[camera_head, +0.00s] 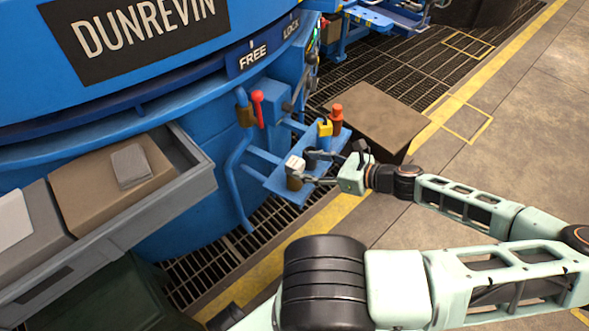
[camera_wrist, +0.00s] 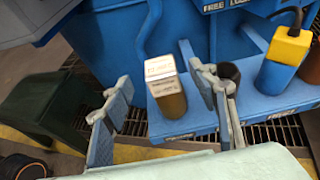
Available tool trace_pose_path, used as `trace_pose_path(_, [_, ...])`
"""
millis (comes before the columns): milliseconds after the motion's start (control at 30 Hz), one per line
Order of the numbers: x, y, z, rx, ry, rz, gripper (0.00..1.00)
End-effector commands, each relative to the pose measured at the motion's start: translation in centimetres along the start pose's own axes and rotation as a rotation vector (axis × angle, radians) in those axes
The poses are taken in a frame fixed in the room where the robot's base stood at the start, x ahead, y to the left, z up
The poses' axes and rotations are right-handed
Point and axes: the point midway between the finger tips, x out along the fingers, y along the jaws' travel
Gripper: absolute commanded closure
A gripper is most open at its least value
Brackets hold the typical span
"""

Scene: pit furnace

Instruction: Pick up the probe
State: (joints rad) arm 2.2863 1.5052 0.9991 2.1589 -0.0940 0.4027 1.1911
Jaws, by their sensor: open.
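A white-capped block with a brass-brown lower body (camera_wrist: 168,98) stands upright on a blue shelf (camera_wrist: 200,121). Its cap carries small lettering that I cannot read, so I cannot be sure that it is the probe. It also shows in the head view (camera_head: 295,170). My gripper (camera_wrist: 165,108) is open, with one finger to the left of this block and one to its right. Gaps show between the block and both fingers in the wrist view. My gripper also shows at the shelf's near end in the head view (camera_head: 308,168).
Right of the block on the shelf stand a dark cylinder (camera_wrist: 229,72), partly behind my right finger, a yellow-topped item (camera_wrist: 288,48) with a cable, and an orange-brown cylinder (camera_head: 336,121). The blue furnace (camera_head: 190,100) rises behind. An open grey drawer (camera_head: 150,215) juts out left.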

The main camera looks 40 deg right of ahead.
Motion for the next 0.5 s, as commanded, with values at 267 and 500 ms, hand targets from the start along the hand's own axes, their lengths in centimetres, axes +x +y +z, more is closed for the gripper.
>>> trace_pose_path(267, [3.3,0.0,-0.4,-0.003,-0.001,0.003,0.46])
trace_pose_path(500, [5.5,0.0,-0.1,0.0,0.001,0.002,0.46])
